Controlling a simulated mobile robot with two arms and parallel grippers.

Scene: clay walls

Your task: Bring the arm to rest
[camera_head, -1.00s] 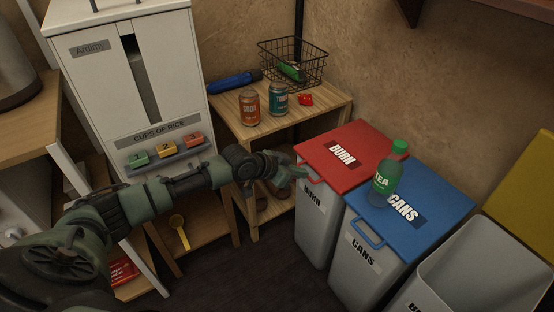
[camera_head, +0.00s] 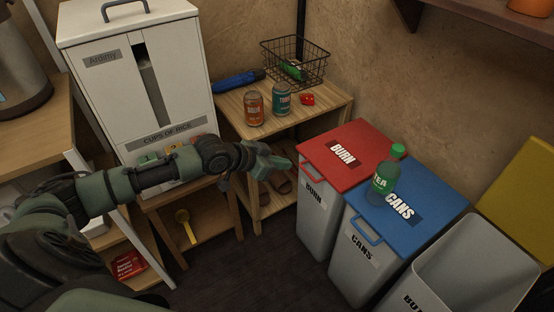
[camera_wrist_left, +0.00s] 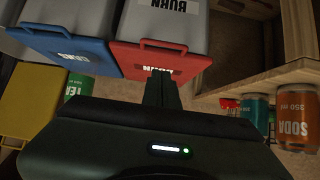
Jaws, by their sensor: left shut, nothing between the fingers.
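My left arm comes in from the left in the head view. Its gripper (camera_head: 274,163) is in the air in front of the small wooden table, just left of the red-lidded BURN bin (camera_head: 350,156). The fingers are shut with nothing between them. In the left wrist view the closed fingers (camera_wrist_left: 161,90) point toward the red lid (camera_wrist_left: 165,62), which appears upside down. My right gripper is in neither view.
A soda can (camera_head: 254,108), a teal can (camera_head: 281,100) and a wire basket (camera_head: 294,62) stand on the wooden table (camera_head: 320,97). A green tea bottle (camera_head: 385,178) stands on the blue CANS lid (camera_head: 432,200). The white rice dispenser (camera_head: 120,100) is behind my arm. Floor (camera_head: 250,262) is clear in front.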

